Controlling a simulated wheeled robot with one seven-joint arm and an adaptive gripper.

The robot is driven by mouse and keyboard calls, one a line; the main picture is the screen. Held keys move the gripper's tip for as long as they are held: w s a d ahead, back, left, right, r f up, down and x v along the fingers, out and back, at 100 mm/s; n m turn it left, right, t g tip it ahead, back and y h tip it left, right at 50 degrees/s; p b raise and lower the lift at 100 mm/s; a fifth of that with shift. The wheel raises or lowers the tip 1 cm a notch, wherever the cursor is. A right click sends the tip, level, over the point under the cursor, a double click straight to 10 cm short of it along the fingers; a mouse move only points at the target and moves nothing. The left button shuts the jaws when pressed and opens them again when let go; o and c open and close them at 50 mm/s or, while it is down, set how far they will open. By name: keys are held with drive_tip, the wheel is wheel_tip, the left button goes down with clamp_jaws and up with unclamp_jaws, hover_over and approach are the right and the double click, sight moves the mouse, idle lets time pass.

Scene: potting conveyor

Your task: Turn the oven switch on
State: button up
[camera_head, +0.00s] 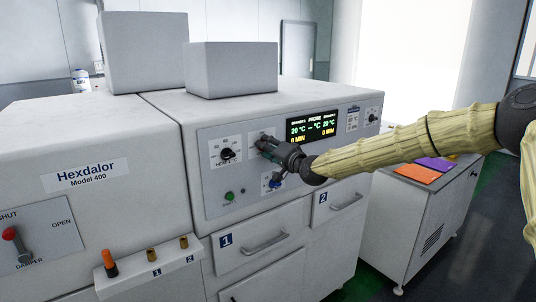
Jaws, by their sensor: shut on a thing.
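The white oven has a front control panel (245,205) with several controls. My gripper (264,143) reaches in from the right and its fingers meet the panel at a small light plate, right of a black knob (227,154). It is shut on a control there, taken as the oven switch; the fingers hide the control and its position. A display (312,128) to the right is lit, reading 20 °C and 0 MIN. A blue control (275,183) sits below my gripper, and a green button (229,196) is at the lower left.
A white unit marked Hexdalor (86,172) adjoins on the left, with a red-knobbed damper lever (10,234). Drawers with handles (265,243) lie below the panel. A white cabinet (415,215) with orange and purple sheets stands right. Dark floor is open at the far right.

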drive_tip(key=shift+d+f+m+b, duration=0.1)
drive_tip(key=shift+d+m+b, duration=0.05)
drive_tip(key=shift+m+b, duration=2.65)
drive_tip(key=shift+m, duration=0.5)
drive_tip(key=o, duration=1)
drive_tip(key=shift+w+d, duration=0.1)
drive_tip(key=shift+a, duration=0.2)
